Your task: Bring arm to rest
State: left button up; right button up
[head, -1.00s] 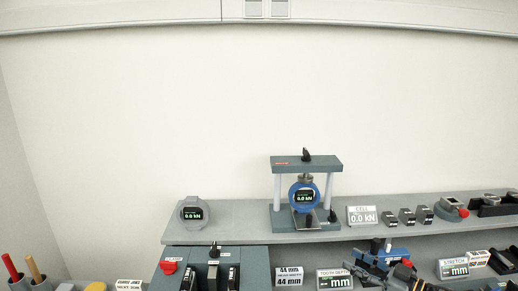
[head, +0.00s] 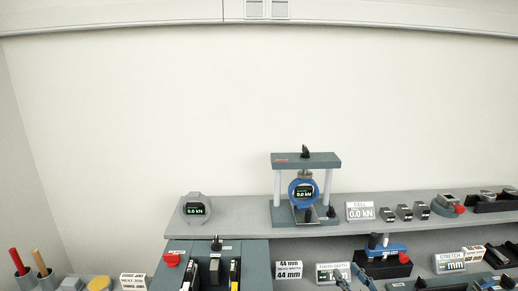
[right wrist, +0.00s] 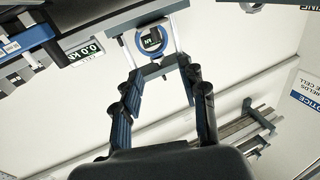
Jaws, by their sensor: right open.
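My right gripper (right wrist: 158,78) is open in the right wrist view, its two dark fingers spread with nothing between them. Beyond the fingertips is the grey loading frame with a blue round load cell (right wrist: 151,40). In the head view the same load cell (head: 303,191) hangs in its frame (head: 307,160) on the raised shelf, reading 0.0 kN. My left gripper is out of view.
The grey shelf (head: 245,228) carries a round gauge (head: 195,208), a cell display (head: 360,211) and several small blocks. Below stand a grey unit with a red button (head: 172,260), a blue tool on a black stand (head: 383,262) and signs. The wall above is clear.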

jog(key=s+a+f+m+g+h, duration=0.15)
jog(key=s+f+g, duration=0.3)
jog(key=s, duration=0.75)
jog(key=s+a+f+g+h, duration=0.15)
jog(key=s+f+g, duration=0.3)
jog(key=s, duration=0.65)
jog(key=s+f+m+g+h, duration=0.1)
jog(key=s+f+g+h, duration=0.3)
jog(key=s, duration=0.8)
notch_tip(320, 180, down, 28)
jog(key=s+g+y+b, duration=0.1)
jog(key=s+g, duration=0.1)
jog(key=s+d+f+g+b, duration=0.1)
jog(key=s+d+f, duration=0.2)
jog(key=s+f, duration=1.3)
jog(key=shift+s+f+n, duration=0.2)
jog(key=shift+f+n, duration=0.15)
jog(key=shift+n, duration=0.1)
